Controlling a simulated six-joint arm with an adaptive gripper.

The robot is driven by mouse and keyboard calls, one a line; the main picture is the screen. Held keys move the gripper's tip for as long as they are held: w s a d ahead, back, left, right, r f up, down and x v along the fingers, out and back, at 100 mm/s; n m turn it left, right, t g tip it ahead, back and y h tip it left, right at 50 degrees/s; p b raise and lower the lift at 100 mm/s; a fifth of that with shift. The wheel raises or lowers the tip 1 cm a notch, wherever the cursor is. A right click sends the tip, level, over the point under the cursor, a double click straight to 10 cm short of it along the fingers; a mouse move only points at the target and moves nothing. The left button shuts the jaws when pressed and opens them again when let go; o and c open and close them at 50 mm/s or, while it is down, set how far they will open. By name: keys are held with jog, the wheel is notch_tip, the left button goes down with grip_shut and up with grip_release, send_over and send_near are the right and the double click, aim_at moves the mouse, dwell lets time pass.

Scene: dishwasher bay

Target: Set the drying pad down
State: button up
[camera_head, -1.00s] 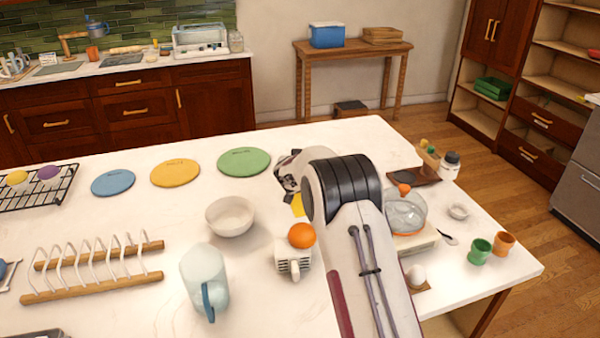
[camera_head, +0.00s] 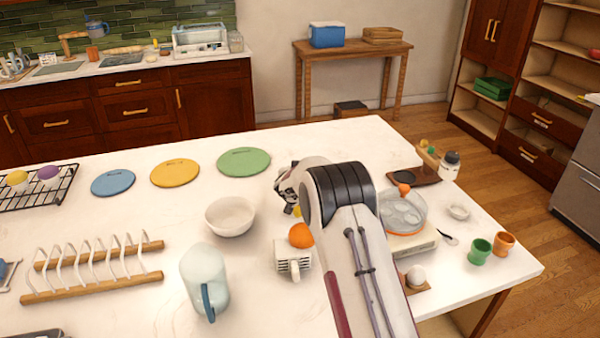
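My arm reaches in from the lower right over the white worktop, and its thick wrist joint covers most of my gripper. A small part of my gripper (camera_head: 287,192) shows to the left of the wrist, above the worktop. Its fingertips are hidden, so whether it is open or holds something does not show. A small yellow patch (camera_head: 296,210) shows just below it, partly covered; I cannot tell what it is. No drying pad can be made out for certain. Flat blue (camera_head: 113,183), yellow (camera_head: 175,173) and green (camera_head: 244,162) discs lie in a row on the worktop.
A white bowl (camera_head: 230,216), a glass jug (camera_head: 204,280) and a white grater-like box (camera_head: 293,262) with an orange (camera_head: 301,236) at its top stand left of my arm. A clear bowl (camera_head: 403,210) is close on the right. A plate rack (camera_head: 95,265) stands left.

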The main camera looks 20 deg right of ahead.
jog(key=shift+f, duration=0.1)
jog(key=o, duration=1)
jog(key=shift+o, duration=0.2)
jog(key=shift+s+r, duration=0.1)
jog(key=shift+r, duration=0.1)
jog(key=shift+s+a+r, duration=0.15)
jog(key=shift+s+r, duration=0.05)
jog(key=shift+s, duration=0.15)
jog(key=shift+v, duration=5.45)
